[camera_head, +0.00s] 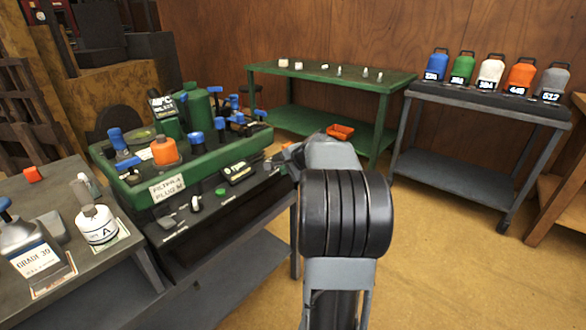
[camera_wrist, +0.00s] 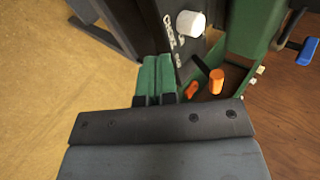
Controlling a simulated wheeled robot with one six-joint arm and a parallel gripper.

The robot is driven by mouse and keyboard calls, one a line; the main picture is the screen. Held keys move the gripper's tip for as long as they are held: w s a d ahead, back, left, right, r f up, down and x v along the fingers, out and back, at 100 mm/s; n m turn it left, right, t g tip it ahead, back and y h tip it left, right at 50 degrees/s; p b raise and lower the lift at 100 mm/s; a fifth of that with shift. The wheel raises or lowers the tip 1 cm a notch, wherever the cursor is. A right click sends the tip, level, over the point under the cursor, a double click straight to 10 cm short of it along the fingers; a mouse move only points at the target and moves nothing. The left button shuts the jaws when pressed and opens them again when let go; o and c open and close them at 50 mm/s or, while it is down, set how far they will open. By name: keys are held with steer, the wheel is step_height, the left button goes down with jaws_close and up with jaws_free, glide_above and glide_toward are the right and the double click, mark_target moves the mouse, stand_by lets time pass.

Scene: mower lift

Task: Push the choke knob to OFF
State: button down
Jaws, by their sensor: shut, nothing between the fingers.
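In the wrist view, a white round knob (camera_wrist: 190,23) stands out from a dark panel beside white lettering that looks like "CHOKE". Its setting cannot be read. My gripper (camera_wrist: 157,60) shows there with its two green fingers side by side, closed and empty. The fingertips are below and left of the knob in the picture, apart from it. In the head view, my arm covers the gripper's fingers. A small white knob (camera_head: 196,202) shows on the dark front panel of the green machine (camera_head: 225,154), but I cannot tell whether it is the same knob.
Orange parts (camera_wrist: 217,80) and a blue handle (camera_wrist: 308,51) lie right of my fingers. A bench (camera_head: 70,270) with bottles stands at left. A green table (camera_head: 385,78) and a grey cart (camera_head: 440,108) with coloured canisters stand behind. Floor at right is clear.

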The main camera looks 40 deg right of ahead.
mark_target(273, 172)
steer(key=w, duration=0.1)
steer(key=w+f, duration=0.1)
steer(key=w, duration=0.1)
steer(key=shift+w+f, duration=0.25)
steer(key=shift+w, duration=0.95)
steer(key=w+p, duration=0.2)
steer(key=w, duration=0.1)
steer(key=shift+w+a+r, duration=0.15)
steer(key=shift+a+r, duration=0.05)
steer(key=shift+a, duration=0.2)
steer(key=shift+w, duration=0.15)
